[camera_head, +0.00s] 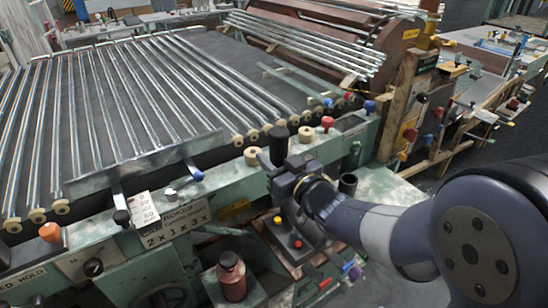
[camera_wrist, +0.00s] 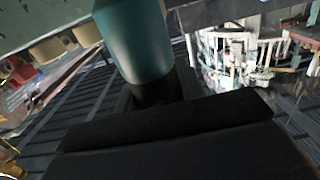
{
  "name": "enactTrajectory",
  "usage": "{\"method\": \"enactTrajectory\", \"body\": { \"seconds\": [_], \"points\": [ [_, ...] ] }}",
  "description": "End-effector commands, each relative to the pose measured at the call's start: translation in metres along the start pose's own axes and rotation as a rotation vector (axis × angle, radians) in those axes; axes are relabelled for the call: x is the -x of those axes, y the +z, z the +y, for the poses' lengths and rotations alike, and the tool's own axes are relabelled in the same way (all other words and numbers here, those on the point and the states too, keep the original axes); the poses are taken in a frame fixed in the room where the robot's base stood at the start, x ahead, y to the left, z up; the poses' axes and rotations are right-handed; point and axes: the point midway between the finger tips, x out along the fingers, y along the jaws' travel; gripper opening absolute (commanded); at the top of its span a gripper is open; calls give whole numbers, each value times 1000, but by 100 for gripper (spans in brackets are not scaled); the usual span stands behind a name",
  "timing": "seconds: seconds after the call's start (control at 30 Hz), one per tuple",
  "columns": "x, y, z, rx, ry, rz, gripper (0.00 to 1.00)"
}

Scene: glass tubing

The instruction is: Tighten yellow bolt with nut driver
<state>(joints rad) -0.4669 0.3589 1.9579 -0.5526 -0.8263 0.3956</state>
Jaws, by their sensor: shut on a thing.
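My gripper (camera_head: 287,168) is in the middle of the head view, in front of the green machine's edge. It is shut on an upright cylinder, which I take to be the nut driver (camera_head: 279,138); it looks black there. In the wrist view the held cylinder (camera_wrist: 137,45) looks teal and rises from the dark jaws (camera_wrist: 160,100). Its lower end is hidden. A small yellow round head (camera_head: 277,219), possibly the yellow bolt, is on a box below my gripper. A red one (camera_head: 298,244) is beside it. The driver is apart from both, as far as I can tell.
Glass tubes (camera_head: 140,85) lie across the dark machine bed. Pale rollers and coloured knobs line its near edge. A red-brown bottle (camera_head: 231,276) stands front left of the box. A dark open cup (camera_head: 348,184) is right of my gripper. Coloured handles (camera_head: 354,271) lie at lower right.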

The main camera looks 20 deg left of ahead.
Motion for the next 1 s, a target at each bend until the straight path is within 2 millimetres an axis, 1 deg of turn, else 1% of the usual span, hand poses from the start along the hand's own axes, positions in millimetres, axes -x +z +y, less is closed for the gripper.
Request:
{"method": "enactTrajectory", "body": {
  "seconds": [0.13,0.27,0.8,1.0],
  "points": [
    [0,-1,0,2,-1,6,0],
    [0,6,0,1,-1,5,0],
    [0,45,0,1,-1,5,0],
    [0,57,0,1,-1,5,0]
  ]
}}
